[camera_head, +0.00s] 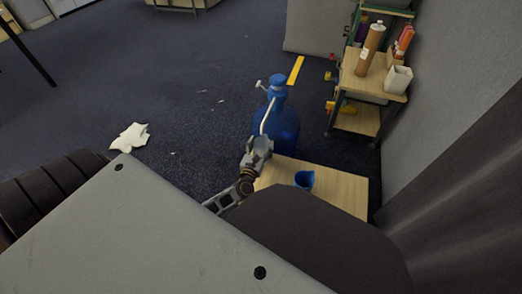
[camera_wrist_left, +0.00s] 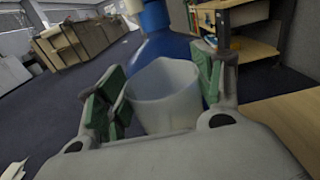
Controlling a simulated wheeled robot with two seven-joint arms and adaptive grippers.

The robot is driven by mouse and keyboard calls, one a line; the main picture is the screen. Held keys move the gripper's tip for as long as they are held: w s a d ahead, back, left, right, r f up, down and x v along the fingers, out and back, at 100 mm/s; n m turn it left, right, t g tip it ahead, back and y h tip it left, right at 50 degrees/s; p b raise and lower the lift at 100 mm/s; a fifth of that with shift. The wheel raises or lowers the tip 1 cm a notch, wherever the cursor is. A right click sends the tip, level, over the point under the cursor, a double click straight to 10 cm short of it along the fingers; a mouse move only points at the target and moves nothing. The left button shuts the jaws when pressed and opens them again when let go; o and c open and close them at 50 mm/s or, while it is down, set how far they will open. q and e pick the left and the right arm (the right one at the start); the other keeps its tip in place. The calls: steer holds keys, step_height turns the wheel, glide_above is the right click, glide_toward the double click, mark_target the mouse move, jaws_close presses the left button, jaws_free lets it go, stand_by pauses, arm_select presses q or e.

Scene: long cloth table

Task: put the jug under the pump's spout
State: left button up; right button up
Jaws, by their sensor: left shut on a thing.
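My left gripper (camera_head: 257,158) is shut on a pale grey-white jug (camera_wrist_left: 163,95). In the left wrist view its green-padded fingers (camera_wrist_left: 160,92) are on both sides of the jug, whose open mouth shows. The blue pump bottle (camera_head: 280,128) stands just beyond my gripper. A thin pale spout (camera_head: 268,115) comes down from its head on the near side. The bottle also shows behind the jug in the left wrist view (camera_wrist_left: 157,42). In the head view I cannot clearly tell the jug from the gripper, nor whether it is under the spout. My right gripper is not seen.
A wooden tabletop (camera_head: 340,190) is at the near right of the bottle, with a blue cup (camera_head: 304,180) on it. A shelf unit (camera_head: 372,83) with bottles and a white container (camera_head: 398,79) stands at the wall. White crumpled scraps (camera_head: 130,137) lie on the dark carpet.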

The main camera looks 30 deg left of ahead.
arm_select(q)
steer(key=shift+f+b, duration=0.5)
steer(key=shift+f, duration=0.65)
steer(key=shift+f, duration=0.1)
steer(key=o, duration=1.3)
steer(key=shift+o, duration=0.2)
steer(key=shift+s, duration=0.15)
steer(key=p+v, duration=0.3)
steer(key=v, duration=0.8)
steer(key=shift+s, duration=0.35)
